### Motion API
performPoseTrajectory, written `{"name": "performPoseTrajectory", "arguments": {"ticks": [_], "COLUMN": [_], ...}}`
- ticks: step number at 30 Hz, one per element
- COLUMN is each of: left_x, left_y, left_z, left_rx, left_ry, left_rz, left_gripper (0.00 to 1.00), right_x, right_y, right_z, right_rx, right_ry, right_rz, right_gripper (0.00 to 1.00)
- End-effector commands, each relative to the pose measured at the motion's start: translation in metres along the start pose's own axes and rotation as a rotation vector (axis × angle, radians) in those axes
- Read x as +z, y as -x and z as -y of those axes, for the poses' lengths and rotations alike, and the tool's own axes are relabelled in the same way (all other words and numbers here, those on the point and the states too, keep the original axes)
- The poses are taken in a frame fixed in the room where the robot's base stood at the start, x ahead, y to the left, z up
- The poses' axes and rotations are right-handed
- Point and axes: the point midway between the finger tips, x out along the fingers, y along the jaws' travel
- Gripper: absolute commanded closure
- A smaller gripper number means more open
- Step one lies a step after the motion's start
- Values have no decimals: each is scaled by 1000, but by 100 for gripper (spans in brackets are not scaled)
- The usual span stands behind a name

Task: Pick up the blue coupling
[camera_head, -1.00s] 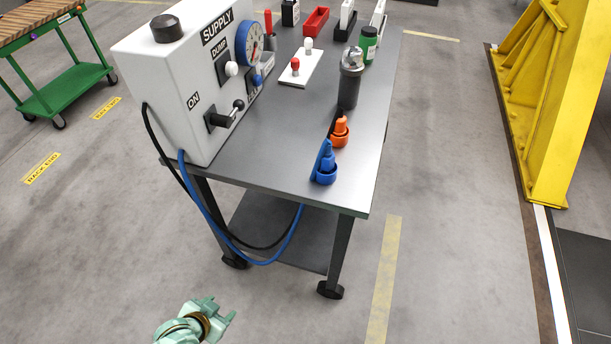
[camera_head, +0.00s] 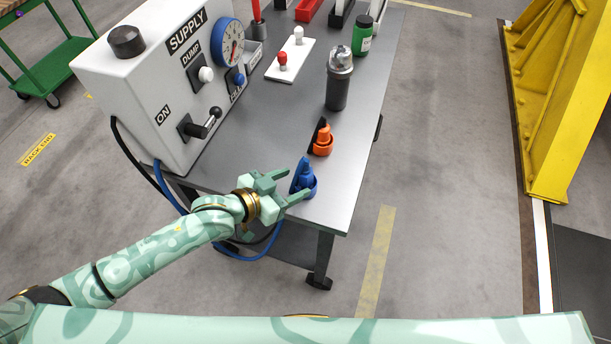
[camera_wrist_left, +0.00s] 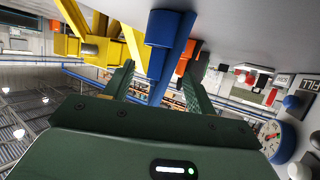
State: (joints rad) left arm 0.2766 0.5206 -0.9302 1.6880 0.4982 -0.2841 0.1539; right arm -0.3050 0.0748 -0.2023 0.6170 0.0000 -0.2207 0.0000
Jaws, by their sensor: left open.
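The blue coupling (camera_head: 306,180) stands in its holder near the front right corner of the grey cart top (camera_head: 244,158). My left gripper (camera_head: 293,186) is open just left of it, fingers pointing toward it. In the left wrist view the coupling (camera_wrist_left: 168,28) lies between the lines of the two open fingers (camera_wrist_left: 160,66). I cannot tell whether either finger touches it. My right gripper is not in view.
An orange coupling (camera_head: 322,140) stands just behind the blue one. A dark cylinder with a clear top (camera_head: 338,88) is farther back. The white supply box (camera_head: 150,75) fills the cart's left side. A blue hose hangs below the front edge.

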Motion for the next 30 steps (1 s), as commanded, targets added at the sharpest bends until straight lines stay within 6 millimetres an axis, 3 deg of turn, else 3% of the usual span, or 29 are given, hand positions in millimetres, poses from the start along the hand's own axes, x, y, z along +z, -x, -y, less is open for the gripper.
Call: {"name": "performPoseTrajectory", "arguments": {"ticks": [12, 20, 26, 30], "left_x": [-1, -2, -2, -3], "left_y": [-53, -56, -56, -56], "left_z": [2, 3, 3, 3], "left_rx": [-1, -1, -1, -1], "left_ry": [1, 0, 0, 0], "left_rz": [-1, 0, 0, -2], "left_gripper": [44, 44, 97, 98], "right_x": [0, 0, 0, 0], "right_y": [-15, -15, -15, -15], "right_z": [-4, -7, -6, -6], "right_rx": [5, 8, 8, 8], "right_ry": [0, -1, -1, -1], "right_rz": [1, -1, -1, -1], "right_gripper": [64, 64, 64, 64]}}
